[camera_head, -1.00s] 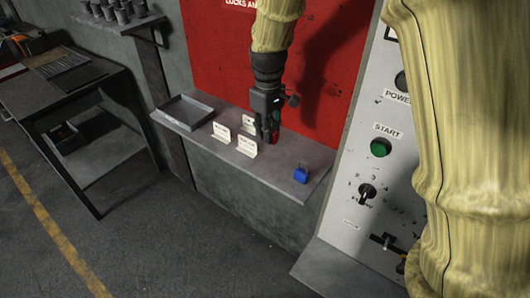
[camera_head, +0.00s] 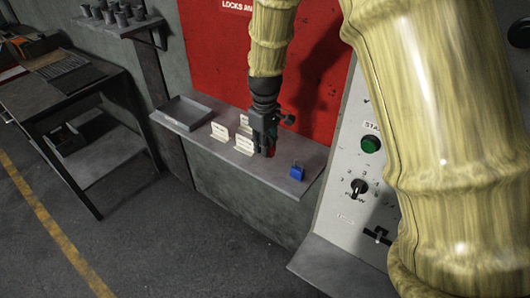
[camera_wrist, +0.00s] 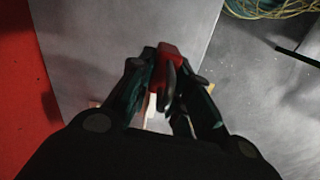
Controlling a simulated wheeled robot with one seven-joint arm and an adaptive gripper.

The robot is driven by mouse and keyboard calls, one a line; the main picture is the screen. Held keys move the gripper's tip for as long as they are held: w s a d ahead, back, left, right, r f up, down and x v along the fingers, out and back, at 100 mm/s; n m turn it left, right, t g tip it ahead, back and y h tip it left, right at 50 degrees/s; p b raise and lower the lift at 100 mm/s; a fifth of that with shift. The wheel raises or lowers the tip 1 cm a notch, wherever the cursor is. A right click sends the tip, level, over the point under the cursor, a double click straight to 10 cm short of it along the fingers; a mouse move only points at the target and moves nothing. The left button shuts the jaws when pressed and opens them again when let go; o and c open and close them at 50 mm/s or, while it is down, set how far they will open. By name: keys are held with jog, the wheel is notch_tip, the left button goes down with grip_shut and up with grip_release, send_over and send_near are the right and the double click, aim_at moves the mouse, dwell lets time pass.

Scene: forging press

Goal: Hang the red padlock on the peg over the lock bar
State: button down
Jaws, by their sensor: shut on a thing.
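The red padlock (camera_head: 271,152) is between the fingertips of my gripper (camera_head: 266,147), just above or at the grey shelf in front of the red board. In the wrist view the red padlock (camera_wrist: 170,52) shows between the dark fingers of my gripper (camera_wrist: 166,78), which are shut on it. A dark shackle-like curve shows beside its red body. A black bar-like fitting (camera_head: 378,236) sits low on the light control panel, partly beside my arm. I cannot tell whether it is the lock bar, and no peg is clear.
A blue padlock (camera_head: 297,172) stands on the shelf (camera_head: 255,175) to the right of my gripper. Small white cards (camera_head: 245,145) stand to its left, then a grey tray (camera_head: 187,111). The control panel (camera_head: 345,197) has a green button (camera_head: 371,145) and a black knob (camera_head: 358,187).

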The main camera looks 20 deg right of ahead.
aim_at(265, 162)
jog(key=shift+s+f+p, duration=0.2)
jog(key=shift+f+p, duration=0.2)
jog(key=shift+f, duration=0.65)
jog(key=shift+w+f+p, duration=0.15)
jog(key=shift+f+p, duration=0.45)
jog(key=shift+f, duration=0.2)
jog(key=shift+f, duration=0.15)
jog(key=c, duration=1.3)
grip_release()
jog(key=shift+f+b, duration=0.25)
jog(key=shift+b, duration=0.25)
